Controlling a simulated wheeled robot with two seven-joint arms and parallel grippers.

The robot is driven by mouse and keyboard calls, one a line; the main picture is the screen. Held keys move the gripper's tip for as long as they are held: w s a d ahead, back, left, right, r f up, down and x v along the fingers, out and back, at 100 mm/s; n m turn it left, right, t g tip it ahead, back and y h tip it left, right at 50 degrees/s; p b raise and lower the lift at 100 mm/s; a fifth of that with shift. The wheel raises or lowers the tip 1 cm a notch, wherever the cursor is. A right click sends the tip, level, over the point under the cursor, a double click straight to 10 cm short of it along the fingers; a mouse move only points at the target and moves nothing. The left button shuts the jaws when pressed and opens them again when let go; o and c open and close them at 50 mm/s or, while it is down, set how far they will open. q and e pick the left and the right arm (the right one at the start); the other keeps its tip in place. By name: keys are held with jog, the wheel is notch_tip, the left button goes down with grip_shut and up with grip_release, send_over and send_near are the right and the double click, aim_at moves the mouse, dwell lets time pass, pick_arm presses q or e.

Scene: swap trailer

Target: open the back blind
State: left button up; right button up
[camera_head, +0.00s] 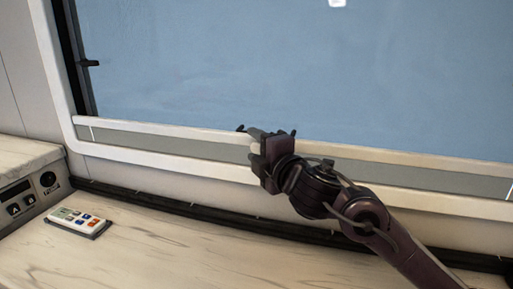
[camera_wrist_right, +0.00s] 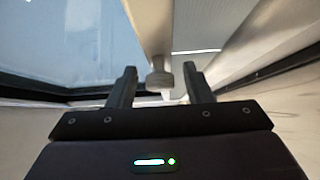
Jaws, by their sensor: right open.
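The back blind shows as a long cream bar (camera_head: 400,158) low across the window, with a grey strip (camera_head: 430,178) below it. In the right wrist view the bar (camera_wrist_right: 150,35) runs away from a small grey-brown handle (camera_wrist_right: 160,78), with grey lined material (camera_wrist_right: 197,28) to its right. My right gripper (camera_head: 258,137) is at the bar, near the middle of the window's lower edge. Its jaws (camera_wrist_right: 163,86) are open, one finger on each side of the handle; I cannot tell whether they touch it. The gripper hides part of the bar in the head view.
The blue window pane (camera_head: 250,60) fills the space above the bar. A cream frame (camera_head: 150,158) borders it, with a dark latch (camera_head: 89,63) at left. A panel with knobs (camera_head: 30,197) stands at left.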

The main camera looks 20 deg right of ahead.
pick_arm(q)
jog(key=shift+s+a+f, duration=0.1)
jog(key=shift+a+f, duration=0.15)
jog(key=shift+f, duration=0.2)
pick_arm(e)
jog(key=s+d, duration=0.1)
jog(key=s, duration=0.6)
jog(key=shift+s+d, duration=0.2)
jog(key=shift+s, duration=0.1)
